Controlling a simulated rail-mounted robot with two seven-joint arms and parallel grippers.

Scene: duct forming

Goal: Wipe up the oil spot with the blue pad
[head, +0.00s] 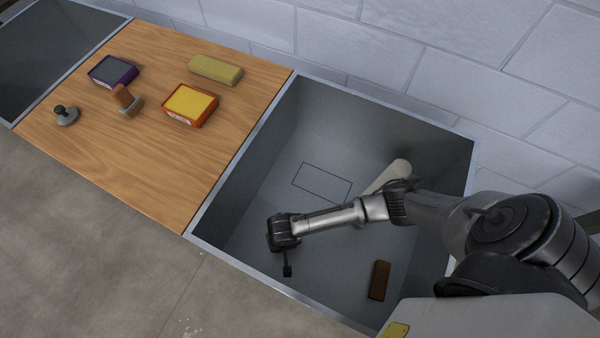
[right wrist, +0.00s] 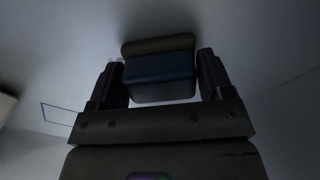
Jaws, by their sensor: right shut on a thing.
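In the right wrist view a blue pad (right wrist: 160,78) sits between the two fingers of my right gripper (right wrist: 162,82), which is shut on it. A dull olive-brown strip (right wrist: 157,45) shows just beyond the pad; I cannot tell whether it is part of the pad or something on the surface. In the head view my right gripper (head: 283,237) is low inside the grey bin (head: 262,175), left of and below the outlined rectangle. The pad is hidden there behind the gripper. No oil spot can be clearly made out in either view. My left gripper is not in view.
A dark outlined rectangle (head: 322,182) marks the bin floor. A cream roll (head: 392,175) and a brown block (head: 380,280) lie in the bin. The wooden board (head: 150,165) to the left holds a yellow-topped red box (head: 190,104), an olive block (head: 215,69) and several small items.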

